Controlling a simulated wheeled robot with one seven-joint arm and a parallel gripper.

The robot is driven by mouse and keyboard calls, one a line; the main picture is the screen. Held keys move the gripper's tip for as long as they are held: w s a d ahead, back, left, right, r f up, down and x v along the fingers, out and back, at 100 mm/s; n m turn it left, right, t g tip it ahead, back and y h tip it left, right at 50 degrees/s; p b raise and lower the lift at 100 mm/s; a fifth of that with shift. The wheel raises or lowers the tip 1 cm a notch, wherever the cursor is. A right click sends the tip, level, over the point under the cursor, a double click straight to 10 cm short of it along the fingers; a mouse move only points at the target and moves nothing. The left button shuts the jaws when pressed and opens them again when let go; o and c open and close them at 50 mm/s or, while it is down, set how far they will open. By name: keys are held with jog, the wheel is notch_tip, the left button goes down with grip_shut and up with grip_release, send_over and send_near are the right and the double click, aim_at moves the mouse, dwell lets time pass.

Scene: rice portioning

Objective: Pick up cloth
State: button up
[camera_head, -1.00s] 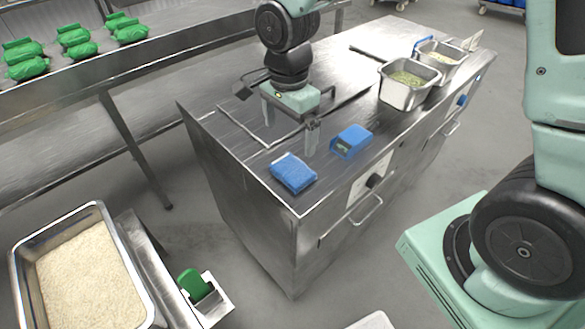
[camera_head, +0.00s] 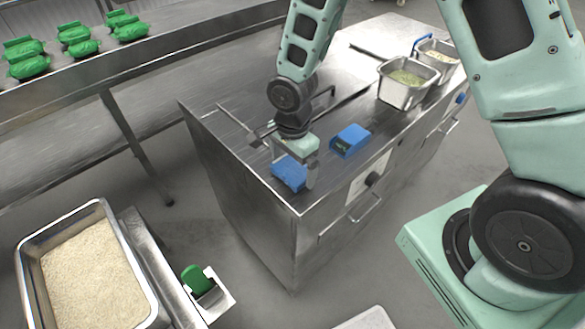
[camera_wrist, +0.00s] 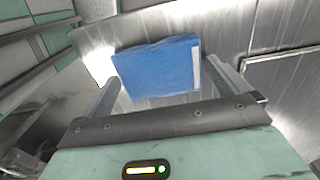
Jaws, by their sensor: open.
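The blue folded cloth (camera_head: 289,172) lies on the near corner of the steel counter (camera_head: 232,142). It also shows in the wrist view (camera_wrist: 158,66), just ahead of and between the two fingers. My gripper (camera_head: 293,172) is open and points down over the cloth, with one finger on each side of it in the head view. In the wrist view, my gripper (camera_wrist: 168,92) holds nothing between its fingers. I cannot tell whether the fingers touch the counter.
A blue scale-like box (camera_head: 351,140) sits close to the right of the cloth. Steel pans (camera_head: 402,96) of food stand farther back. Green packages (camera_head: 75,34) lie on the left shelf.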

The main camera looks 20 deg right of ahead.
aim_at(293, 167)
jog(key=c, duration=0.7)
jog(key=shift+r, duration=0.1)
notch_tip(293, 167, up, 10)
jog(key=b, duration=0.1)
jog(key=o, duration=0.3)
jog(key=shift+c, duration=1.1)
